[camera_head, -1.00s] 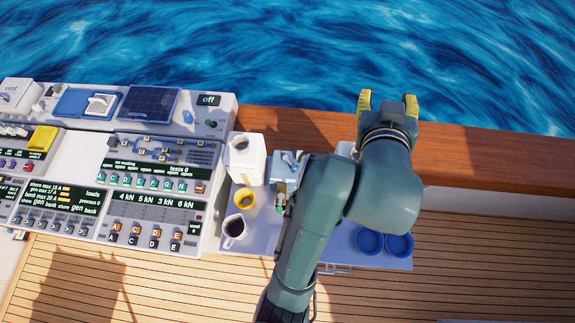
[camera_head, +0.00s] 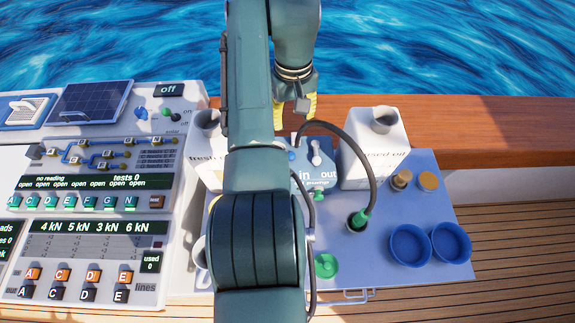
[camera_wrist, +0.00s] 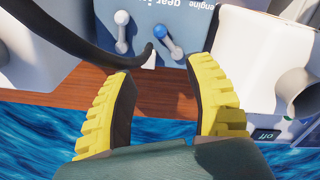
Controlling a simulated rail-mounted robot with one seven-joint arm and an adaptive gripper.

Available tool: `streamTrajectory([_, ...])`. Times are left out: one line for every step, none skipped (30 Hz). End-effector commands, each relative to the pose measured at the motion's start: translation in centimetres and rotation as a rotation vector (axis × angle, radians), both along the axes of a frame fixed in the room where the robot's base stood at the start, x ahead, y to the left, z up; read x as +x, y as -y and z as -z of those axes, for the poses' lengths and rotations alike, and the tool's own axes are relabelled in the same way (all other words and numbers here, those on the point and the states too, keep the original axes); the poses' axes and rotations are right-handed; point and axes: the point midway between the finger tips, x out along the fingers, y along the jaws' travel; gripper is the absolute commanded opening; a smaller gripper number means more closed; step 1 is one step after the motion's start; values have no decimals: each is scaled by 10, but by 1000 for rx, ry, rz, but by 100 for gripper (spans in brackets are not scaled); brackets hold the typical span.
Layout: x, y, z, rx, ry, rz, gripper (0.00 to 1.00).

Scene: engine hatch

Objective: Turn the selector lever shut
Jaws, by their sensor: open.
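A blue-grey box (camera_head: 319,178) with "in" and "out" markings stands between two white canisters. Two small levers are on it: a blue-tipped lever (camera_head: 292,156), also in the wrist view (camera_wrist: 170,42), and a white-tipped lever (camera_head: 316,152), also in the wrist view (camera_wrist: 121,32). In the wrist view the words "engine" and "gear" show beside the blue one. I cannot tell which is the selector. My gripper (camera_head: 295,110) is open and empty, just behind the box. In the wrist view its yellow fingers (camera_wrist: 165,82) are apart, short of both levers.
Canisters marked fresh oil (camera_head: 203,150) and used oil (camera_head: 374,147) flank the box. A black hose (camera_head: 368,165) arches from the box to a green fitting (camera_head: 358,219). Blue cups (camera_head: 451,243) stand right. A control panel (camera_head: 90,210) fills the left.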

Motion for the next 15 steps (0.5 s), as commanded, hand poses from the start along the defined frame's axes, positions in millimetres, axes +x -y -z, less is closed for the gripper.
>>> streamTrajectory([0, -1, 5, 0, -1, -1, 54])
streamTrajectory([0, -1, 6, 0, -1, -1, 54])
streamTrajectory([0, 0, 10, 0, -1, -1, 54])
streamTrajectory([0, 0, 15, 0, -2, -1, 54])
streamTrajectory([0, 0, 21, 0, -2, 0, 54])
streamTrajectory([-1, 0, 30, 0, -3, 0, 54])
streamTrajectory([-1, 0, 37, 0, -3, 0, 54])
streamTrajectory([-1, 0, 45, 0, -4, 0, 54])
streamTrajectory([-1, 0, 54, 0, -4, 0, 54])
streamTrajectory([-1, 0, 62, -1, -4, 0, 54])
streamTrajectory([-1, 0, 69, 0, -3, 0, 54])
streamTrajectory([-1, 0, 78, 0, -3, 0, 54])
streamTrajectory([-1, 0, 86, 0, -3, 0, 54])
streamTrajectory([-1, 0, 93, 0, -2, 0, 54])
streamTrajectory([-1, 0, 103, 0, -3, 0, 54])
